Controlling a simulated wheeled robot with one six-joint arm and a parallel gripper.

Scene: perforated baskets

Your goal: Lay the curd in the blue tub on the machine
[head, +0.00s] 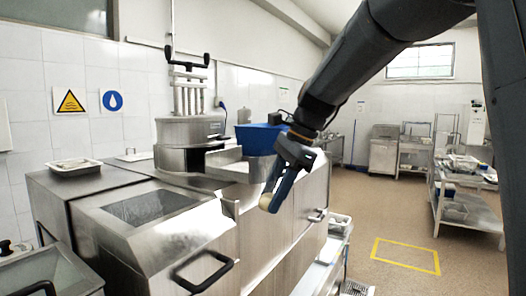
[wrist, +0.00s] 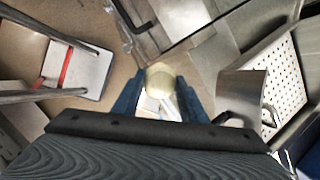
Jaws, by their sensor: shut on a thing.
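My gripper (head: 281,187) is in front of the machine's right side in the head view, pointing down. It is shut on a pale, rounded piece of curd (head: 266,201), which also shows between the blue fingers in the wrist view (wrist: 160,77). The blue tub (head: 260,138) sits on the steel machine (head: 150,218), behind and above my gripper. The tub's inside is not visible. The curd is outside the tub, in the air.
A shallow tray (head: 74,166) lies on the machine's left top. A round steel vessel with upright tubes (head: 188,132) stands beside the tub. A low shelf (head: 340,226) is by the machine's right side. Open floor lies around the yellow floor marking (head: 405,241).

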